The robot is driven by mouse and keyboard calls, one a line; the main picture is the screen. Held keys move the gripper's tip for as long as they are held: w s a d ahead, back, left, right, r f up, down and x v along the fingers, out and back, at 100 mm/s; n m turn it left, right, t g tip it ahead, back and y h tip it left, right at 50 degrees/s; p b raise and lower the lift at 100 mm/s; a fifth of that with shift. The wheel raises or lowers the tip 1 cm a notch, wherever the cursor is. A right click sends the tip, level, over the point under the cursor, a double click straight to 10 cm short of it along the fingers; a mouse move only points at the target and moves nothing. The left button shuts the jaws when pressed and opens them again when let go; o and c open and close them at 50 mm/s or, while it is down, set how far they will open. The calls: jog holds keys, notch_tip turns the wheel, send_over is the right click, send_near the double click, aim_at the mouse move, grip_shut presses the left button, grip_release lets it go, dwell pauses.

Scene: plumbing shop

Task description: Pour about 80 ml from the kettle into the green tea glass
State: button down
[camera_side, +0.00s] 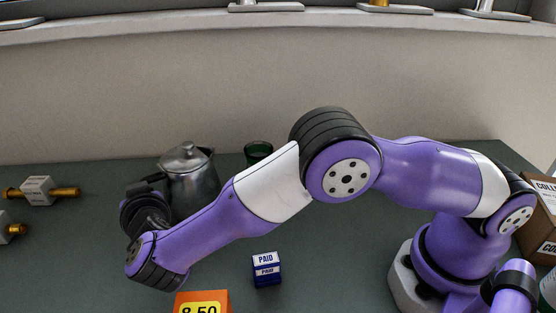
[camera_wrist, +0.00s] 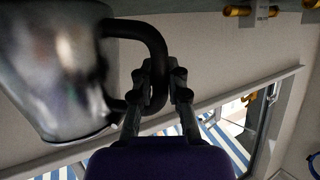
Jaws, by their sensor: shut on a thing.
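The kettle (camera_side: 196,180) is grey metal with a domed lid and looks about upright in the side view. Its lower part is hidden behind my arm, so I cannot tell whether it touches the table. In the wrist view the kettle body (camera_wrist: 58,70) fills the left, and my gripper (camera_wrist: 162,78) is shut on its dark handle (camera_wrist: 153,36). In the side view my gripper (camera_side: 152,184) is at the kettle's left, partly hidden by my wrist. The green tea glass (camera_side: 258,151) stands right of the kettle, its lower part hidden behind my arm. I cannot see its contents.
A blue PAID box (camera_side: 266,269) and an orange price block (camera_side: 203,303) stand at the front of the dark table (camera_side: 330,270). Brass fittings with white tags (camera_side: 38,190) lie at the left. A cardboard box (camera_side: 540,215) is at the right. A wall runs behind.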

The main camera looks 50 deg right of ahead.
jog(key=shift+d+f+h, duration=0.2)
jog(key=shift+h, duration=0.1)
jog(key=shift+s+m, duration=0.1)
jog(key=shift+m, duration=0.2)
